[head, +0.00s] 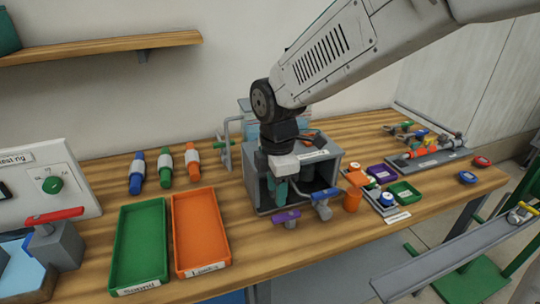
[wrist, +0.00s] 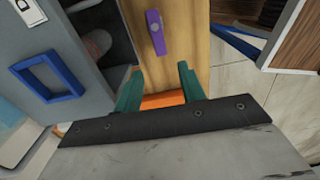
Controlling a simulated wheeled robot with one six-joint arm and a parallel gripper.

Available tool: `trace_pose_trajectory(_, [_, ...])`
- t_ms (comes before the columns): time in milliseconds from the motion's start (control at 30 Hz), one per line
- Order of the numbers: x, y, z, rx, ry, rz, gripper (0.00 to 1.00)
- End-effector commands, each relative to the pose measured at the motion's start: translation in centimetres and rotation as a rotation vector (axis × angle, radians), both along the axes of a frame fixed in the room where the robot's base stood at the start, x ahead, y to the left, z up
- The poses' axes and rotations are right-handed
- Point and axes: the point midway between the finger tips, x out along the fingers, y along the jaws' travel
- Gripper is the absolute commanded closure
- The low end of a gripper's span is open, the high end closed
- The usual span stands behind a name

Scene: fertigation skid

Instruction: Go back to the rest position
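My gripper (head: 281,192) is at the front of an open grey cabinet (head: 322,158) on the wooden bench, fingers pointing down. In the wrist view its two teal fingers (wrist: 159,75) stand apart, with no thing clearly held. An orange piece (wrist: 162,99) shows between the fingers' bases, partly hidden by my gripper body; I cannot tell whether it touches. A purple bar (wrist: 155,32) lies beyond the fingertips; it also shows in the head view (head: 286,217). My arm reaches in from the upper right.
A blue-handled piece (head: 322,208) and an orange T-shaped piece (head: 354,187) stand close by. Green (head: 141,245) and orange (head: 200,232) trays lie left. Small coloured trays (head: 404,192) lie right. A wall shelf (head: 100,48) is upper left. Space above the bench's left half is clear.

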Motion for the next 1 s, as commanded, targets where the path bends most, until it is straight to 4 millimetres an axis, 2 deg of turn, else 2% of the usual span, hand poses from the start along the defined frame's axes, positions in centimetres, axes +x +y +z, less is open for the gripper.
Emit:
trace_pose_trajectory(200, [-0.5,-0.3,-0.1,-0.012,0.019,-0.133,0.6])
trace_pose_trajectory(300, [-2.0,-1.1,-0.7,-0.043,0.058,-0.283,0.6])
trace_pose_trajectory(367, [-3.1,-2.0,-0.3,-0.059,0.071,-0.392,0.6])
trace_pose_trajectory(667, [-9.4,-10.0,4.0,-0.094,0.075,-1.036,0.6])
trace_pose_trajectory(800, [-13.1,-14.2,6.0,-0.079,0.055,-1.35,0.6])
trace_pose_trajectory(1000, [-18.2,-18.8,7.7,-0.014,0.007,-1.689,0.6])
